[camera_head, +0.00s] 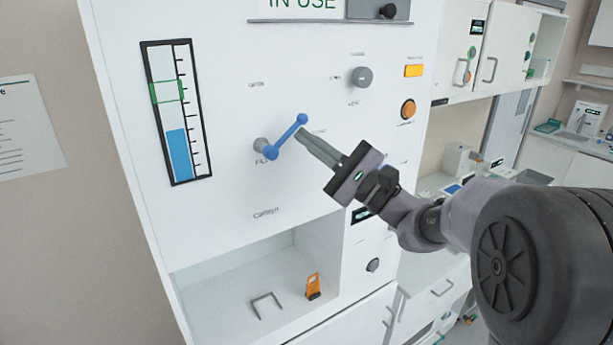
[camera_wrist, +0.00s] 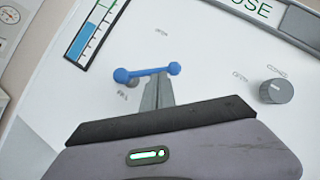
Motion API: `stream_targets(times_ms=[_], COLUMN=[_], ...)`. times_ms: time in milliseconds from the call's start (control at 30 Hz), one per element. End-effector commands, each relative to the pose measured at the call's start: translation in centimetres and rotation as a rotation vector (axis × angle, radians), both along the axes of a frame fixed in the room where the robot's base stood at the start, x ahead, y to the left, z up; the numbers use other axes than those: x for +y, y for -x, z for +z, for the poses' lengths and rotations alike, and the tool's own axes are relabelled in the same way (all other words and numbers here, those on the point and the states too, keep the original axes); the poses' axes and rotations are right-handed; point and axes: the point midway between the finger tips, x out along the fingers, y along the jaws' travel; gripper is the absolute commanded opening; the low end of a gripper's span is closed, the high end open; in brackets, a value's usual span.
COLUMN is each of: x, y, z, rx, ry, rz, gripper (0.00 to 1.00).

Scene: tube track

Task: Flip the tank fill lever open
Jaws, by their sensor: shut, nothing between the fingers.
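The blue tank fill lever (camera_head: 286,138) is on the white panel, mounted on a grey round base (camera_head: 262,145). In the head view it slants up to the right from its pivot to a ball end. In the wrist view the lever (camera_wrist: 147,72) lies nearly level across the picture. My gripper (camera_head: 302,133) is shut and empty, its fingertips close to the ball end of the lever. In the wrist view the fingertips (camera_wrist: 160,76) overlap the lever's lower edge near its right part. I cannot tell whether they touch it.
A level gauge (camera_head: 177,112) with blue fill is left of the lever. A grey knob (camera_head: 358,76), an orange button (camera_head: 408,109) and a yellow light (camera_head: 414,71) are to the right. Below, an open recess holds an orange tag (camera_head: 313,287) and a grey handle (camera_head: 266,303).

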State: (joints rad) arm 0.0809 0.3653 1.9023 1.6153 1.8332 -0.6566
Motion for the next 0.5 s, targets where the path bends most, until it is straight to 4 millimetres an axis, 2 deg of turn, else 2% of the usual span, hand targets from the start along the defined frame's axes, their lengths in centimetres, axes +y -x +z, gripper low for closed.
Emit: stream_targets(times_ms=[500], x=[1.3], y=[0.9], z=[2.7], rx=[-0.272], ry=[0.401], rz=[-0.001], gripper=[0.00])
